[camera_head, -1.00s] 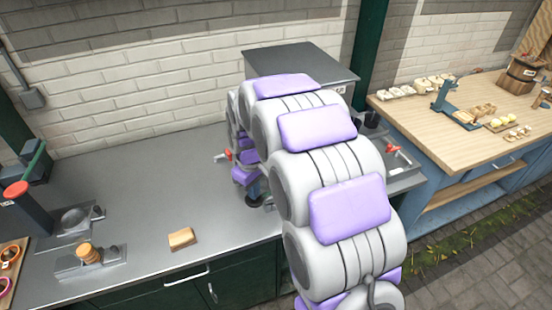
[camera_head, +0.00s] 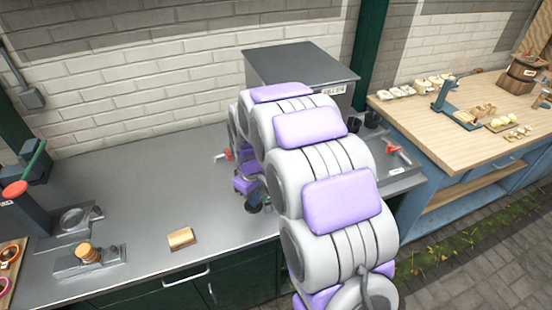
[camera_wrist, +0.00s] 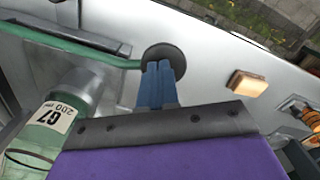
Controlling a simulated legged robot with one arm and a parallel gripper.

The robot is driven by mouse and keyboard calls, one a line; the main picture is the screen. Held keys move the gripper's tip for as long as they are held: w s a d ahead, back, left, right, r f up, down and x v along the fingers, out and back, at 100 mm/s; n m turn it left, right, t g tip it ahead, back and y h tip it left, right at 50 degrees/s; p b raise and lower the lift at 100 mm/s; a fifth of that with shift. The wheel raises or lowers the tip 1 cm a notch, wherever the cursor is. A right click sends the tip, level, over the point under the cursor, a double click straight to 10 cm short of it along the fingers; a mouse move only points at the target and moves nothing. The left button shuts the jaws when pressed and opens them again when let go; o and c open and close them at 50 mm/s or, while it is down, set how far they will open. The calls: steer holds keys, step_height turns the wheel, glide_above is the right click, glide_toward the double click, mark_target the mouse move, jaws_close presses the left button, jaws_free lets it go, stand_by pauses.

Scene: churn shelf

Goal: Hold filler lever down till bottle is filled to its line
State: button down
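In the wrist view my gripper (camera_wrist: 160,88) has its two blue fingers side by side, shut with nothing seen between them. The fingertips overlap a dark round knob (camera_wrist: 166,53) at the end of a green lever (camera_wrist: 75,43); I cannot tell whether they touch or press it. A pale green glass bottle (camera_wrist: 80,90) with a white label stands at lower left; its line and fill level cannot be made out. In the head view the grey filler box (camera_head: 300,68) stands against the wall. My arm hides most of the lever and bottle there.
A tan block (camera_head: 181,238) lies on the grey counter (camera_head: 150,185), left of my arm. A lever press (camera_head: 25,200) stands at far left. A red handle (camera_head: 393,149) is right of my arm, before a wooden table (camera_head: 430,120). The middle-left counter is mostly clear.

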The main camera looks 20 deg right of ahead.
steer(key=shift+f, duration=2.1)
steer(key=shift+f, duration=0.95)
stand_by(4.9)
